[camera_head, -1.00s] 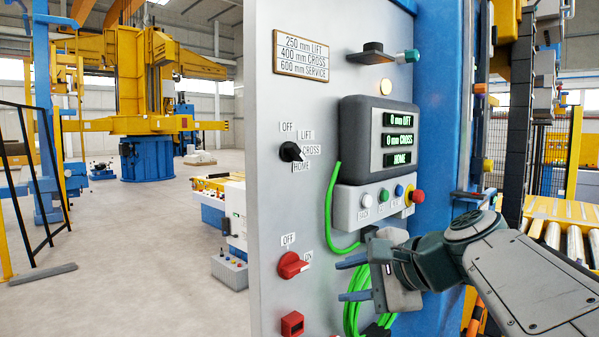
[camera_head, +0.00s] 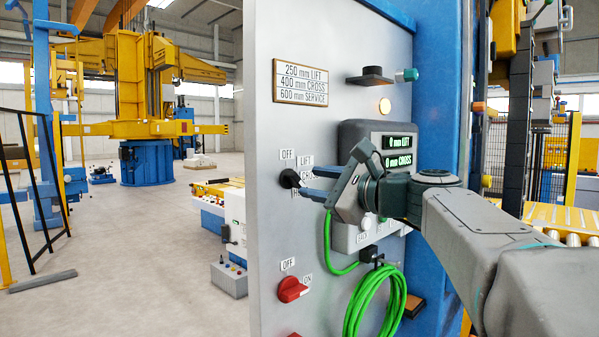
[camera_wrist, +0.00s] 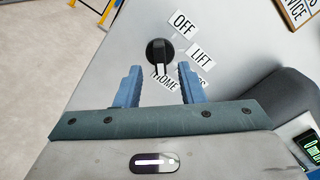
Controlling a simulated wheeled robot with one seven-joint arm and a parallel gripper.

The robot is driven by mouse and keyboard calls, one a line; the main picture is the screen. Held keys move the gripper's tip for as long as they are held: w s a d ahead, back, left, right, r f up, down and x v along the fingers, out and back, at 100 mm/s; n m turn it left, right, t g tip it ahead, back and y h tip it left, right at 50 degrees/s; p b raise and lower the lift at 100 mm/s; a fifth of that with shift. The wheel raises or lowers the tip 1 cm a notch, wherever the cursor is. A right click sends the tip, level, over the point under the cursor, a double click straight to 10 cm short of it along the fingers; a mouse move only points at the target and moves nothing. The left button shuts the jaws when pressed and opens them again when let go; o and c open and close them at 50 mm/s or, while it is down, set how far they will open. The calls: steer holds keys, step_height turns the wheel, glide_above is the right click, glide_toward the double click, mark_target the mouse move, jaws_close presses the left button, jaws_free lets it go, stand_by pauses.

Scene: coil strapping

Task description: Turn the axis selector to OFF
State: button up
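The axis selector is a black round knob with a raised bar (camera_head: 290,179) on the grey cabinet front. It also shows in the wrist view (camera_wrist: 160,52), with the labels OFF, LIFT, CROSS and HOME around it. Its bar appears to point toward HOME. The OFF label (camera_wrist: 183,22) lies at the knob's upper right there. My gripper (camera_head: 308,182) is open, its two blue fingers reaching toward the knob from the right. In the wrist view the fingertips (camera_wrist: 159,68) frame the bar's lower end with gaps on both sides. The fingers partly cover CROSS and HOME in the head view.
A red OFF/ON switch (camera_head: 292,289) sits below the selector. A dark display box (camera_head: 352,133) and a button panel lie behind my gripper to the right. A green cable coil (camera_head: 375,305) hangs below. Open floor lies left of the cabinet.

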mark_target(299, 180)
steer(key=shift+p+x, duration=0.6)
steer(key=shift+x, duration=1.75)
jaws_close()
